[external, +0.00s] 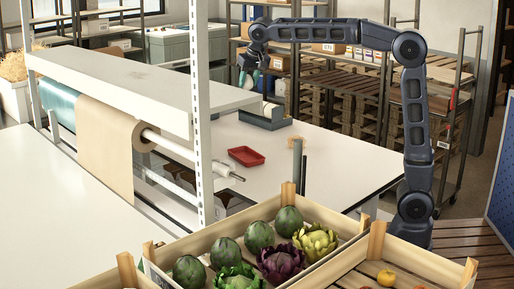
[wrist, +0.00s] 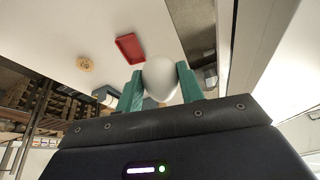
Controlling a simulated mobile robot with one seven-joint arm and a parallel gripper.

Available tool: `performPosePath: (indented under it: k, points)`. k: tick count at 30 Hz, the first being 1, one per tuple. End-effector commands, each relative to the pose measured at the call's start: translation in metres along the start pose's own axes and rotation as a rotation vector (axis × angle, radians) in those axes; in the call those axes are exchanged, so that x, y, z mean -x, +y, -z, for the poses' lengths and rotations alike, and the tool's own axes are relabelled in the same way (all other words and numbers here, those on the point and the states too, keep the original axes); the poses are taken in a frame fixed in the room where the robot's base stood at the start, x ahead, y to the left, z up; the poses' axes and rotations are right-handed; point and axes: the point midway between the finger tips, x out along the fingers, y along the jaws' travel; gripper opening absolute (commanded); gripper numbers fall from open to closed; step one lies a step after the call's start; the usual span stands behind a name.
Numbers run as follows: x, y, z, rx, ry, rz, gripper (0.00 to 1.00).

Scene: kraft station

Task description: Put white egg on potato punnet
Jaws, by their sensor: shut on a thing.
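My gripper (wrist: 160,90) has its two green fingers closed on the white egg (wrist: 160,78), which sits between the fingertips in the wrist view. In the external view my gripper (external: 249,80) is raised high above the far part of the white table, and the egg cannot be made out there. A shallow red tray (external: 246,156) lies on the white table, well below my gripper and apart from it. The red tray also shows in the wrist view (wrist: 130,48). I cannot tell whether it is the potato punnet.
A small tan round thing (wrist: 86,62) lies on the table in the wrist view. A grey-blue box (external: 265,117) stands at the table's far edge. A paper roll (external: 105,130) under a white shelf is at left. Wooden crates of artichokes (external: 258,236) are in front.

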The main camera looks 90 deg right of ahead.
Motion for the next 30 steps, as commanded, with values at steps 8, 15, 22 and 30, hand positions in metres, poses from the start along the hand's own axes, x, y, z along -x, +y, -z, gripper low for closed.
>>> performPosePath:
  k: [8,15,22,30]
  points:
    - [0.042,-0.054,-0.025,0.037,0.003,0.018,0.25]
    - [0.07,-0.099,-0.056,0.092,0.002,0.043,0.25]
    - [0.092,-0.139,-0.091,0.161,0.0,0.073,0.25]
    - [0.121,-0.182,-0.137,0.243,-0.003,0.109,0.25]
